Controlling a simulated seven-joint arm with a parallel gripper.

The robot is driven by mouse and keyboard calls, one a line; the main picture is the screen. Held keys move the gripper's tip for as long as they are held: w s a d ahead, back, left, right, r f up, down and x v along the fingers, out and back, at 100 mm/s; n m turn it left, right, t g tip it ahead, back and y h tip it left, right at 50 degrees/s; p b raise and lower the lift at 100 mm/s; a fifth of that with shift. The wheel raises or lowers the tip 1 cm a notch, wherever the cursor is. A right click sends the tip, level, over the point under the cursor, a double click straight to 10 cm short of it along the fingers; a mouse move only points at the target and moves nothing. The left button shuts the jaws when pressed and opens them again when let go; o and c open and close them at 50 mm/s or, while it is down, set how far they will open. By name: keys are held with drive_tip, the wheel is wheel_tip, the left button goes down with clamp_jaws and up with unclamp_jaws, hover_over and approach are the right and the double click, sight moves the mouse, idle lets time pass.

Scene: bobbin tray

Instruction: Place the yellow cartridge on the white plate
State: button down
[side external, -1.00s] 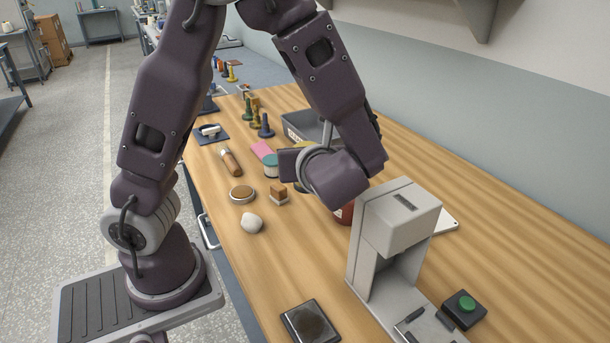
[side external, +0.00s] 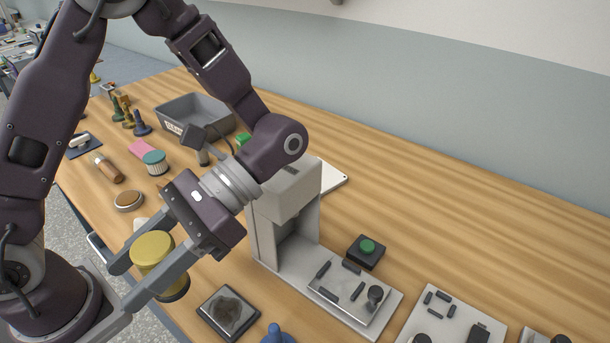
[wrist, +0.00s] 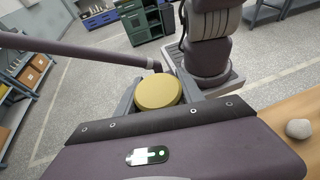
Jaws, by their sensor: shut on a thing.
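The yellow cartridge (side external: 152,249), a short cylinder with a yellow top and a dark lower end, is between the fingers of my gripper (side external: 135,279). My gripper is shut on it and holds it up, tilted, near the table's front edge at lower left. In the wrist view the round yellow top of the cartridge (wrist: 158,91) shows between the fingers, with floor behind it. A flat white plate (side external: 333,178) lies on the table behind the grey press, partly hidden by it. My gripper is apart from it, to the front left.
The grey press (side external: 283,195) stands between my gripper and the white plate. A dark square pad (side external: 228,312), a green button box (side external: 366,252) and a fixture plate (side external: 455,318) lie nearby. A grey bin (side external: 195,112) stands behind. The back right table is clear.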

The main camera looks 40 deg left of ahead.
drive_tip(key=w+d+r+n+t+h, duration=0.3)
drive_tip(key=w+d+r+n+h, duration=0.1)
drive_tip(key=w+d+n+h, duration=0.7)
drive_tip(key=w+d+r+n+t+h, duration=0.1)
drive_tip(key=w+d+n+t+h, duration=0.2)
drive_tip(key=w, duration=0.5)
drive_tip(key=n+t+y, duration=0.2)
drive_tip(key=n+t, duration=1.3)
drive_tip(key=t, duration=0.2)
hover_over(325, 175)
wheel_tip(325, 175, down, 9)
wheel_tip(325, 175, down, 10)
drive_tip(key=shift+a+f, duration=0.1)
drive_tip(key=shift+f, duration=0.15)
